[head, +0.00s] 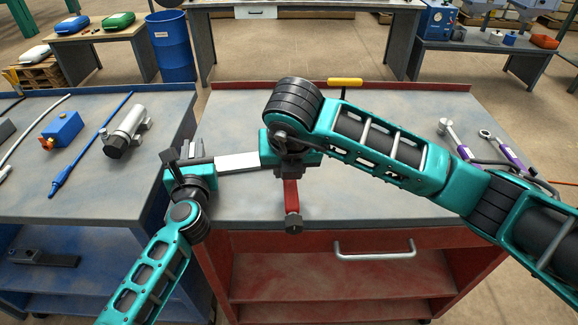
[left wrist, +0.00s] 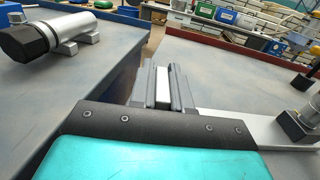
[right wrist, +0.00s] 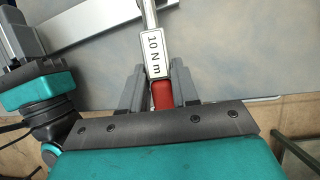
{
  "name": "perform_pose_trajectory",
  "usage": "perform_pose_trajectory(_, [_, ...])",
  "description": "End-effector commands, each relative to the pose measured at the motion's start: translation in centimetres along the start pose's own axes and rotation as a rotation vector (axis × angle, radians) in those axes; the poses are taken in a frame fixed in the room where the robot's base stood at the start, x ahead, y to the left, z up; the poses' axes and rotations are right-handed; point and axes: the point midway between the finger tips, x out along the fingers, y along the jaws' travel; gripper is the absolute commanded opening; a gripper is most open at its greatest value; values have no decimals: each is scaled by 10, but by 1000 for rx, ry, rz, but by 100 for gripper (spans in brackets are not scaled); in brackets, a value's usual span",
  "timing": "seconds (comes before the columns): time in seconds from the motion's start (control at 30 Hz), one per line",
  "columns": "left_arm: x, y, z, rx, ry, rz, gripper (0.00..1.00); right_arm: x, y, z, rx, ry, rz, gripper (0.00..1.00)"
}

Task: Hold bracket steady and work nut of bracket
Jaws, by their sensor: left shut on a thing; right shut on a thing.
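The bracket (head: 237,162) shows as a pale flat bar between my grippers, above the red bench. My left gripper (head: 186,160) is shut on its left end; a pale piece shows between the fingers (left wrist: 163,88) in the left wrist view. My right gripper (right wrist: 157,85) is shut on the red handle of a torque wrench (right wrist: 153,50) marked "10 N m". In the head view a red bar with a dark end (head: 291,195), seemingly that handle, sticks out towards me. The nut and wrench head are hidden behind my right arm and out of the right wrist view.
A yellow-handled tool (head: 345,82) stands at the bench's back. Two more tools (head: 505,150) lie at the right. The blue bench (head: 100,190) at left holds a metal cylinder (head: 125,132) and a blue part (head: 62,130). The red bench's front middle (head: 360,210) is clear.

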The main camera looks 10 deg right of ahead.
Motion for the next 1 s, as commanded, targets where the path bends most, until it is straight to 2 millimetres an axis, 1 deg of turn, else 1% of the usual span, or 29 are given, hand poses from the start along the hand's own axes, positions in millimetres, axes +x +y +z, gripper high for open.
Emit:
perform_pose_trajectory(0.03, [0, -1, 0, 1, 0, -2, 0, -2, 0, 3, 2, -8, 2, 0])
perform_pose_trajectory(1.0, [0, 0, 0, 0, 1, 0, 0, -8, 0, 4, 0, -17, -1, 0])
